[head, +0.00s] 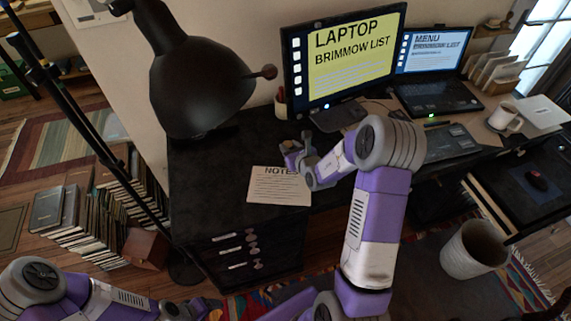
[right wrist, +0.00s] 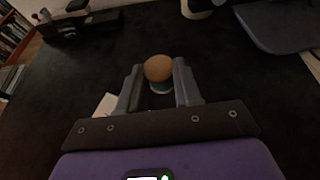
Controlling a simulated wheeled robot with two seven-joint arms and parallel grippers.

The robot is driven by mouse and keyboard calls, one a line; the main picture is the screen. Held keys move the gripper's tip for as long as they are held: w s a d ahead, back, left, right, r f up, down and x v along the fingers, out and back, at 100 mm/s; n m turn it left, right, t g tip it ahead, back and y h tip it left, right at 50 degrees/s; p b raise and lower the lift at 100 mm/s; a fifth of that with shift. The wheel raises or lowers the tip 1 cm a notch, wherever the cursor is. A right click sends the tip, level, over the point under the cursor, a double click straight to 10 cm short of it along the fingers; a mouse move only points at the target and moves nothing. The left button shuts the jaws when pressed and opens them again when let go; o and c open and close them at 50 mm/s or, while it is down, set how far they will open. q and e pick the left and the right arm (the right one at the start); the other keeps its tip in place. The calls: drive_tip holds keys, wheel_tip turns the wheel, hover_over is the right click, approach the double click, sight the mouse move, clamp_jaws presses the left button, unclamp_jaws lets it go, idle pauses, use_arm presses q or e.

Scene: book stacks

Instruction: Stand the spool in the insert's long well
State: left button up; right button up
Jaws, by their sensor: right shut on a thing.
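My right gripper (right wrist: 158,88) is shut on the spool (right wrist: 158,68), which has a round tan top and a teal band below it. The spool sits between the two grey fingers above the dark desk. In the head view the right gripper (head: 293,154) is over the desk just behind the notes sheet, and the spool is too small to make out there. A low dark object with raised parts (right wrist: 78,27) stands at the far left in the wrist view; I cannot tell whether it is the insert. No long well is clear. My left gripper is not clearly visible.
A black lamp (head: 200,85) overhangs the desk's left side. The notes sheet (head: 278,188) lies near the front edge. A monitor (head: 345,55), a laptop (head: 435,75) and a mug (head: 506,119) stand to the right.

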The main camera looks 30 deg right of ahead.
drive_tip(key=shift+f+b, duration=1)
drive_tip(key=shift+f, duration=2.55)
drive_tip(key=shift+f, duration=0.2)
drive_tip(key=o, duration=1)
drive_tip(key=shift+r, duration=0.1)
